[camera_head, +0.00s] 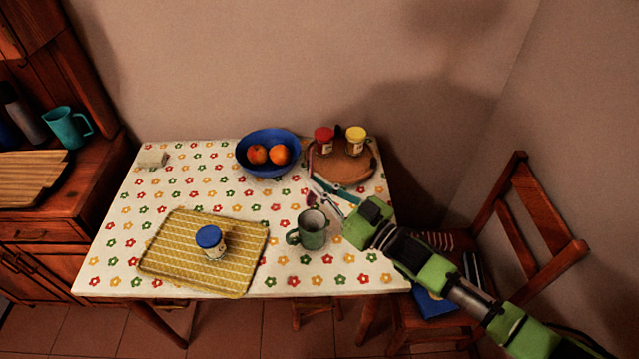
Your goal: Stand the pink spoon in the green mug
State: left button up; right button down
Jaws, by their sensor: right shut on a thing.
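The green mug (312,231) stands upright on the flowered tablecloth, right of the yellow tray, with its handle to the left and its open top visible. My right gripper (320,186) reaches in from the lower right and is shut on the pink spoon (311,199). The spoon is held just behind the mug's rim in the picture, with its darker pink end low and a thin part running up toward the round board. The spoon looks apart from the mug, but its exact height is unclear. My left gripper is out of view.
A blue bowl (268,170) with oranges stands behind. A round board (343,173) holds a red-lidded jar (324,140) and a yellow-lidded jar (356,140). The yellow tray (165,255) carries a blue-lidded jar (211,242). A chair (540,225) stands at right.

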jog(key=shift+f+b, duration=4.7)
jog(key=shift+f, duration=1.2)
jog(key=c, duration=2.2)
grip_release()
jog(key=shift+o, duration=0.2)
jog(key=v, duration=0.7)
jog(key=shift+s, duration=0.2)
jog(key=shift+d, duration=0.1)
